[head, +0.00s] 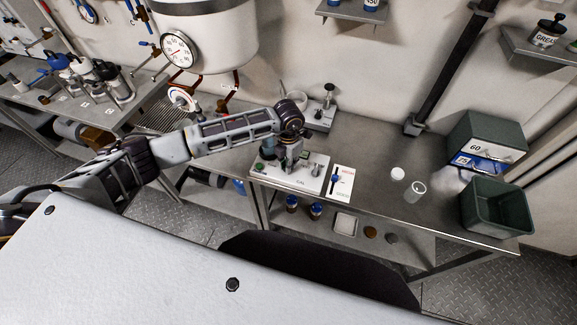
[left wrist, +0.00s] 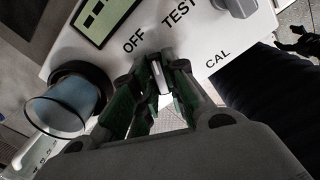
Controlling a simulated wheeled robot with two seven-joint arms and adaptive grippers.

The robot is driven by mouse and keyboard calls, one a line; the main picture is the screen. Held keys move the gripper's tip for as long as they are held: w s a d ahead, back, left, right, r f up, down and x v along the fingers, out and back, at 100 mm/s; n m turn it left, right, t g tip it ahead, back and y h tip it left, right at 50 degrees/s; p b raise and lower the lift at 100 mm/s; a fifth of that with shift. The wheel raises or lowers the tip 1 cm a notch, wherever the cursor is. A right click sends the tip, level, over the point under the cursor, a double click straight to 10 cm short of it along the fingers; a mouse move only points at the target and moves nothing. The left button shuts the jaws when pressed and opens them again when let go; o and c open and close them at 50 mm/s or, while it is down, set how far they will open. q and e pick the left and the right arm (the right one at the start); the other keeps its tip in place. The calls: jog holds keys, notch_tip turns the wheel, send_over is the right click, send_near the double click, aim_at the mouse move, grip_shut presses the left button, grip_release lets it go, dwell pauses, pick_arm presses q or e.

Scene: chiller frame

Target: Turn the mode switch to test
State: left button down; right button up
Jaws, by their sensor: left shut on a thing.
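The mode switch (left wrist: 158,78) shows in the left wrist view as a small light lever on a white panel (left wrist: 230,38). Black OFF, TEST and CAL labels run in an arc beyond it. Its visible end points roughly between OFF and TEST; I cannot tell the exact setting. My left gripper (left wrist: 157,82) is shut on the switch, with green-padded fingers on both sides that hide much of it. In the head view my left gripper (head: 285,163) reaches down onto the white instrument box (head: 312,184) on the bench. My right gripper is not in view.
On the bench are a white lid (head: 397,173), a clear beaker (head: 415,191) and a green bin (head: 497,208). The bench middle is mostly free.

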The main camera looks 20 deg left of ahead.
pick_arm(q)
jog(key=m+b, duration=0.4)
jog(key=shift+w+m, duration=0.1)
jog(key=shift+m, duration=0.2)
jog(key=shift+m+b, duration=0.3)
jog(key=shift+b, duration=0.05)
jog(key=shift+m+b, duration=0.5)
jog(key=shift+b, duration=0.05)
jog(key=shift+r+m, duration=0.1)
jog(key=shift+m, duration=0.2)
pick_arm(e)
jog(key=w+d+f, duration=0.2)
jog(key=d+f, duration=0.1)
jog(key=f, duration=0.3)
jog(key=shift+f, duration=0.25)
